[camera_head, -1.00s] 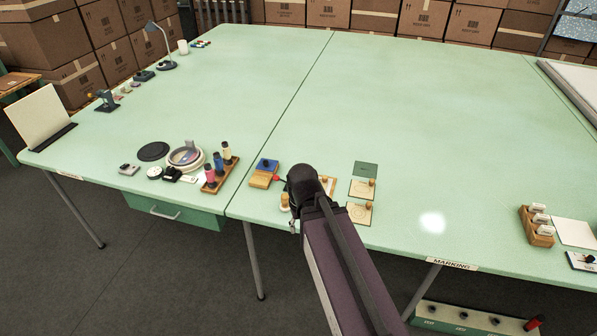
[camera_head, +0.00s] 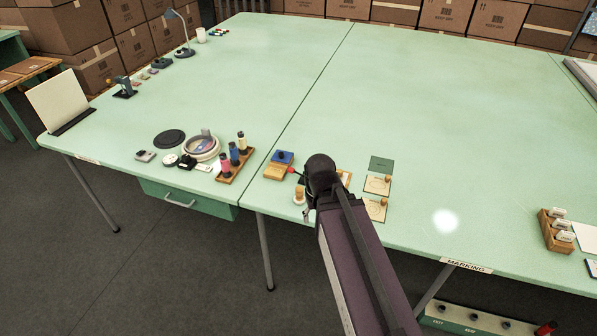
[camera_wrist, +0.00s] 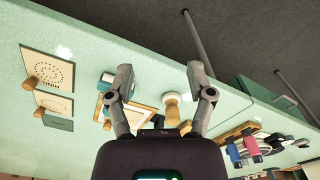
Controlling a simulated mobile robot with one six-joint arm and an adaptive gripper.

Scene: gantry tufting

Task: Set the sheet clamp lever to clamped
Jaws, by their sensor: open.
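My gripper (camera_wrist: 160,74) is open and empty in the wrist view, its two fingers spread above the green table. In the head view my arm hides most of it. A small red knob (camera_head: 292,170) shows just left of my arm's end; it may be the clamp lever's tip, but its base and position are hidden. A wood-edged frame with a white sheet (camera_wrist: 140,115) lies between and below the fingers in the wrist view. A peg-shaped wooden piece on a pale base (camera_wrist: 171,108) stands beside it, near the right finger. I cannot tell whether the lever is clamped.
A blue-topped wooden block (camera_head: 279,166) and a rack of spools (camera_head: 236,165) stand left of my arm. Wooden-knobbed plates (camera_head: 376,208) lie to the right. A lamp (camera_head: 181,40) stands at the far left. The table's middle (camera_head: 400,110) is clear.

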